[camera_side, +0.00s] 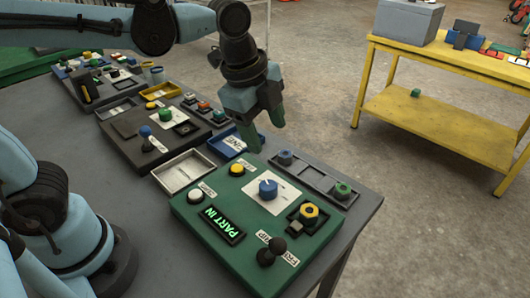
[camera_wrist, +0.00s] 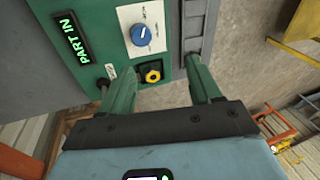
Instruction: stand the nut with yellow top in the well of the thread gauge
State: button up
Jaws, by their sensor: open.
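The nut with yellow top (camera_side: 309,212) sits in the black square well of the thread gauge (camera_side: 294,213), on the front right of the green panel. It looks upright, yellow face up; how deep it sits I cannot tell. In the wrist view the nut (camera_wrist: 152,76) shows between my fingers but beyond them, in its dark well (camera_wrist: 143,83). My gripper (camera_side: 263,134) is open and empty, with green fingers, above the back edge of the panel and apart from the nut. It also shows in the wrist view (camera_wrist: 162,70). The panel's display (camera_side: 220,225) reads PART IN.
The green panel (camera_side: 214,243) carries a blue knob (camera_side: 268,188), yellow and white buttons and a black joystick (camera_side: 270,251). A grey rack (camera_side: 315,178) behind holds a blue-grey piece and a green-topped piece. Trays and other panels stand left. A yellow bench (camera_side: 440,111) stands apart.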

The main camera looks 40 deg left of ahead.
jog(key=s+a+f+n+t, duration=0.2)
jog(key=a+n, duration=0.3)
jog(key=n, duration=0.3)
jog(key=s+a+f+n+t+y, duration=0.1)
jog(key=s+a+n+t, duration=0.1)
jog(key=a+n, duration=0.3)
jog(key=s+n, duration=0.1)
jog(key=n, duration=0.3)
jog(key=shift+s+a+f, duration=0.15)
jog(key=shift+a+f, duration=0.2)
